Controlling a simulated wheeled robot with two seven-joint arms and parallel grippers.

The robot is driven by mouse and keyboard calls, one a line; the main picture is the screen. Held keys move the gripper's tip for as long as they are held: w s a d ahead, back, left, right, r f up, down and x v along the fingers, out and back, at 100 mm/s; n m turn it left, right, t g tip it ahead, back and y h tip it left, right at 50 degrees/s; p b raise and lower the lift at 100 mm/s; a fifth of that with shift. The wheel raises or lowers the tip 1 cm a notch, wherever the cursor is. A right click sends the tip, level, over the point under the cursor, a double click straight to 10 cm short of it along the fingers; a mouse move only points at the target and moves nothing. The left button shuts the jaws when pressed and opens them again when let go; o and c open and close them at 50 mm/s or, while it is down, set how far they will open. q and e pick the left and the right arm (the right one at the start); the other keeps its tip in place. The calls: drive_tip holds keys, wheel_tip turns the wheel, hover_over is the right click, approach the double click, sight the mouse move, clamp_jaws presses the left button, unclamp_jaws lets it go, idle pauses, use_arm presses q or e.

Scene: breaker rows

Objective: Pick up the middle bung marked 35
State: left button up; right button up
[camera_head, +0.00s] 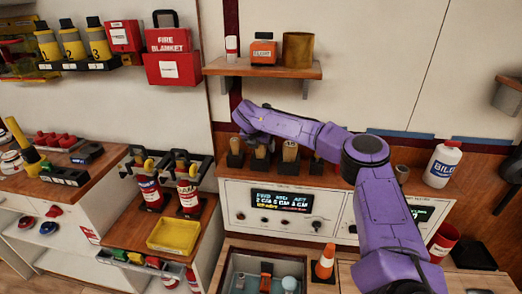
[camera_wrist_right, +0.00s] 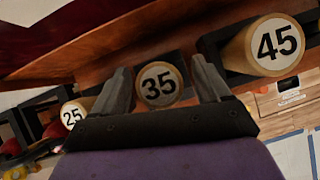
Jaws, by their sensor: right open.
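The bung marked 35 (camera_wrist_right: 158,85) shows its round, pale-rimmed end in the middle of the right wrist view. My right gripper (camera_wrist_right: 161,72) is open, with one finger on each side of that bung in the picture. I cannot tell whether they touch it. The bung marked 45 (camera_wrist_right: 275,45) is to the right, and the bung marked 25 (camera_wrist_right: 72,115) is to the left, partly behind a finger. In the head view, tan bungs (camera_head: 290,150) stand in dark holders under my purple right arm, their numbers unreadable. My left gripper is out of view.
The bungs stand on a wooden ledge above a panel with a display (camera_head: 282,201). A wooden shelf (camera_head: 262,70) with an orange jar (camera_head: 263,50) is above my arm. A white bottle (camera_head: 442,165) stands to the right. A yellow tray (camera_head: 174,236) is lower left.

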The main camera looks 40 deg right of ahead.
drive_tip(key=c, duration=1)
drive_tip(key=shift+c, duration=0.2)
drive_tip(key=shift+r, duration=0.1)
